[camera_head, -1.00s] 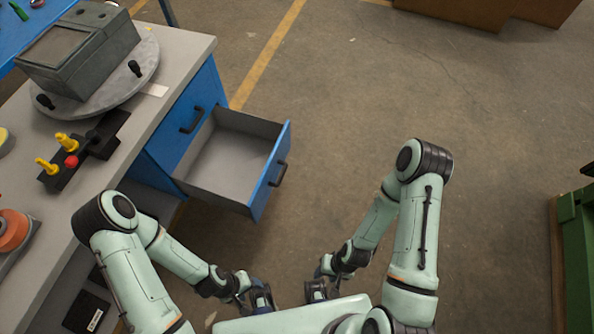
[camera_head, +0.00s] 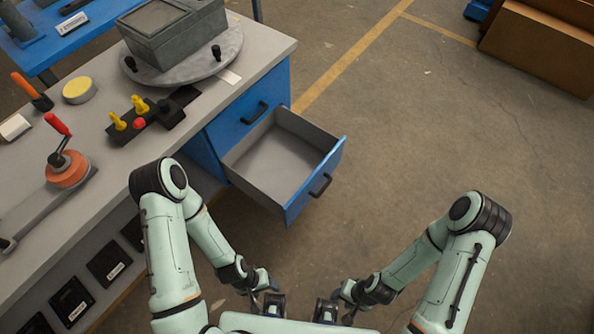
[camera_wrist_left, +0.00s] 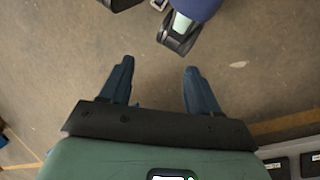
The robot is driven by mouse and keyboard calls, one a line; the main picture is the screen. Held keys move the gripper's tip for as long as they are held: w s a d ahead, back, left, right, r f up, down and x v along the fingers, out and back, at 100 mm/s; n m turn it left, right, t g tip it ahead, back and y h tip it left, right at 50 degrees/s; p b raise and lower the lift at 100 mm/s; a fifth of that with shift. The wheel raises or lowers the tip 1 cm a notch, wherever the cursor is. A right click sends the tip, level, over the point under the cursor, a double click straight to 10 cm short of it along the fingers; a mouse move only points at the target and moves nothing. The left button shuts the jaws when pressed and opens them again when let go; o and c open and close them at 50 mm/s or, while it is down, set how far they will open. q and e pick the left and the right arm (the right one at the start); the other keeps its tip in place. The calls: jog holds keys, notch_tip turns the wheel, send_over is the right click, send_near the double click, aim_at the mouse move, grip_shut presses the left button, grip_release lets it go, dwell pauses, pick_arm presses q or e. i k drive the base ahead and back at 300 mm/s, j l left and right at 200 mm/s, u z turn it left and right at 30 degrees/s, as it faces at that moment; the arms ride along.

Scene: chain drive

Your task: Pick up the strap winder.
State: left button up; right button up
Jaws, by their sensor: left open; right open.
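The strap winder, by its looks the orange spool with a red-handled crank (camera_head: 68,168), stands on the grey workbench top (camera_head: 110,190) at the left of the head view. It sits on a long grey bar. My left gripper (camera_head: 273,304) is low in front of my body, right of the bench and well away from the winder. In the left wrist view its two fingers (camera_wrist_left: 158,82) are apart, with only floor between them. My right gripper (camera_head: 327,310) is beside it, small and partly hidden in the head view; it is open and holds nothing visible.
An open blue drawer (camera_head: 325,182) juts from the bench's right end. A grey box (camera_head: 175,30) on a round plate, a black block with yellow knobs (camera_head: 130,125) and a yellow disc (camera_head: 79,90) are on the bench.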

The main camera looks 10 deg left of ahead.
aim_at(63, 181)
jog(key=u, duration=2.45)
jog(key=i+l, duration=0.2)
jog(key=l, duration=0.1)
